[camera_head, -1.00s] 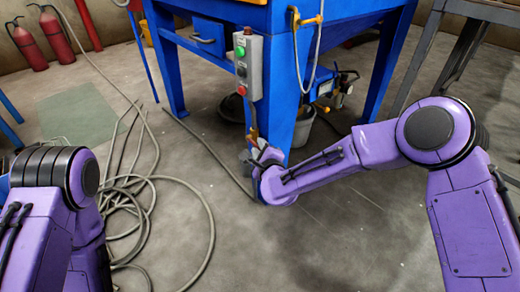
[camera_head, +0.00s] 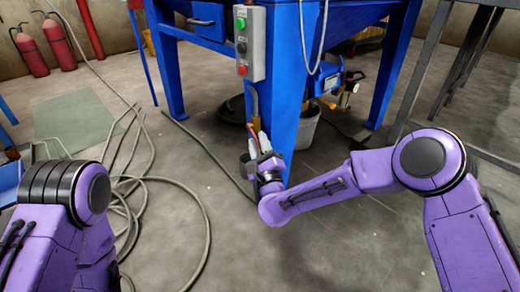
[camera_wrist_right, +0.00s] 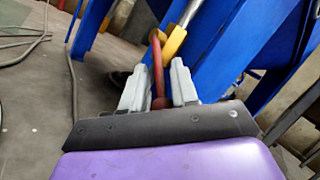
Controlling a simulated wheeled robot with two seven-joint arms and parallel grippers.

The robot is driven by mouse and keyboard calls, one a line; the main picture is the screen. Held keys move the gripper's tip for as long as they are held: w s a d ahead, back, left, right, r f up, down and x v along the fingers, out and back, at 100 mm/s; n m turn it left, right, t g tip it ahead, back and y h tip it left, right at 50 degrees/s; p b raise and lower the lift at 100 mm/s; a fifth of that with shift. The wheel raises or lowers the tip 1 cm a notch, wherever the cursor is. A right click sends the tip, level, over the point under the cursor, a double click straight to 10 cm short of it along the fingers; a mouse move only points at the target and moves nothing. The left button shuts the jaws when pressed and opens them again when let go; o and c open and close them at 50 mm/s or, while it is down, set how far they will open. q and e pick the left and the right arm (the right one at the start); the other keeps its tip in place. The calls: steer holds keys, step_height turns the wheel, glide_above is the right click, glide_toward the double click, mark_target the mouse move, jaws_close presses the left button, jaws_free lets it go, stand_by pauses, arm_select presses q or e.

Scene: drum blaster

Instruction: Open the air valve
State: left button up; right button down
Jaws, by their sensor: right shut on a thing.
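The air valve shows in the right wrist view as a red handle (camera_wrist_right: 158,72) beside a yellow fitting (camera_wrist_right: 174,42) on a pipe, next to the blue leg. My right gripper (camera_wrist_right: 157,82) has its two grey fingers on either side of the red handle and is shut on it. In the head view my right gripper (camera_head: 258,142) is at the front blue leg (camera_head: 283,120), below the control box, with the yellow fitting (camera_head: 253,101) just above its fingers. The fingers partly hide the handle there. My left arm shows at lower left; its gripper is out of view.
A grey control box (camera_head: 250,42) with green and red buttons is fixed to the blue machine above the valve. A bucket (camera_head: 306,125) stands behind the leg. Hose coils (camera_head: 150,215) lie on the floor at left. Fire extinguishers (camera_head: 30,52) stand at the back wall.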

arm_select(q)
steer(key=shift+w+d, duration=0.1)
arm_select(e)
steer(key=shift+f, duration=0.2)
steer(key=c, duration=1.2)
jaws_free()
arm_select(q)
steer(key=shift+r, duration=0.1)
arm_select(e)
steer(key=shift+s, duration=0.15)
arm_select(q)
steer(key=s+a+m+p, duration=0.1)
steer(key=s+m+g+p, duration=0.1)
steer(key=s+a+m+p, duration=0.1)
steer(key=s+p, duration=0.1)
steer(key=shift+a+r+m+g+h, duration=0.3)
steer(key=shift+a+g, duration=0.05)
steer(key=shift+g, duration=0.05)
steer(key=shift+s, duration=0.1)
arm_select(e)
steer(key=v, duration=1)
steer(key=shift+f, duration=0.25)
